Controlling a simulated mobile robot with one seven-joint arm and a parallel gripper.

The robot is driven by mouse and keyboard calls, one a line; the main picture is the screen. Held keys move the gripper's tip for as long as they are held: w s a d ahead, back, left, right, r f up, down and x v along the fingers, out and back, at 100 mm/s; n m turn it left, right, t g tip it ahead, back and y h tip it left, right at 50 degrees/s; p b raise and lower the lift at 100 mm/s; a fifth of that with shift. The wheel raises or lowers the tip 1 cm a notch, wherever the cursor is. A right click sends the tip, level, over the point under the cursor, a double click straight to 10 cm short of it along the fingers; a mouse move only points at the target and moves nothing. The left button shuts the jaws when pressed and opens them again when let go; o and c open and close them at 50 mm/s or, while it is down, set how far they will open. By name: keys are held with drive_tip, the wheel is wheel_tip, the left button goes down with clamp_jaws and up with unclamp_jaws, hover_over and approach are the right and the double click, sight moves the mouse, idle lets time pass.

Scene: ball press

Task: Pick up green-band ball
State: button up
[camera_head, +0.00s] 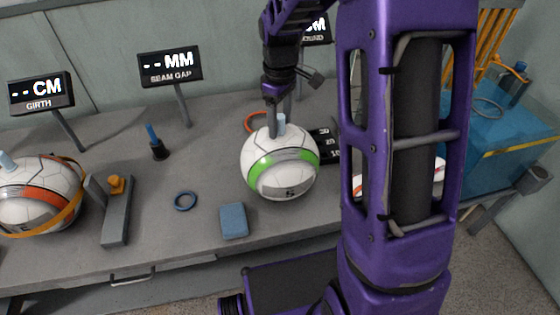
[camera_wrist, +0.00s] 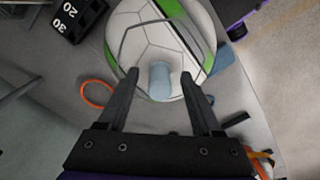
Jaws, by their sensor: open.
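The green-band ball (camera_head: 283,181) is white with a green stripe and stands on the grey bench, near the middle of the head view. A light blue peg-like piece (camera_head: 281,121) sticks up from its top. My gripper (camera_head: 275,131) is at the top of the ball, beside this piece. In the wrist view, the ball (camera_wrist: 162,38) fills the upper middle, and the blue piece (camera_wrist: 160,82) lies between the two open fingers of my gripper (camera_wrist: 163,85). The fingers do not appear closed on it. Whether they touch the ball is unclear.
An orange ring (camera_head: 256,122) and a black numbered block (camera_head: 324,146) lie close behind the ball. A blue block (camera_head: 234,220) and blue ring (camera_head: 185,201) lie in front and left. An orange-band ball (camera_head: 40,195) is at far left. My arm hides part of another ball (camera_head: 439,170).

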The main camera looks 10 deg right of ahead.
drive_tip(key=shift+c, duration=0.4)
clamp_jaws()
idle(1.1)
